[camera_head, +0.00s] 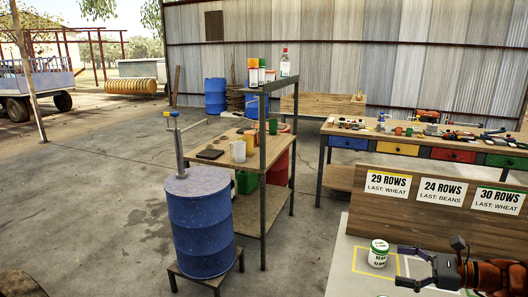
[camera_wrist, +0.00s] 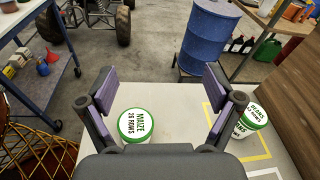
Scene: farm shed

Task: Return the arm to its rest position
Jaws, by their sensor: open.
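My gripper (camera_head: 402,267) is at the lower right of the head view, over the pale bench top (camera_head: 345,270). Its jaws are spread and empty. In the wrist view my gripper (camera_wrist: 162,76) shows its two fingers wide apart. A white can with a green rim, labelled MAIZE (camera_wrist: 137,126), appears between the fingers, with no finger seen touching it. A second can, labelled BEANS (camera_wrist: 254,114), stands to the right of the fingers by a yellow outline. In the head view a white and green can (camera_head: 378,255) stands inside a yellow outline.
A wooden board with row signs (camera_head: 440,190) stands behind the bench top, close to my arm. A blue barrel (camera_head: 200,222) and a wooden shelf table (camera_head: 225,147) stand left of it. A tool bench (camera_head: 390,142) is behind. Open concrete floor lies at the left.

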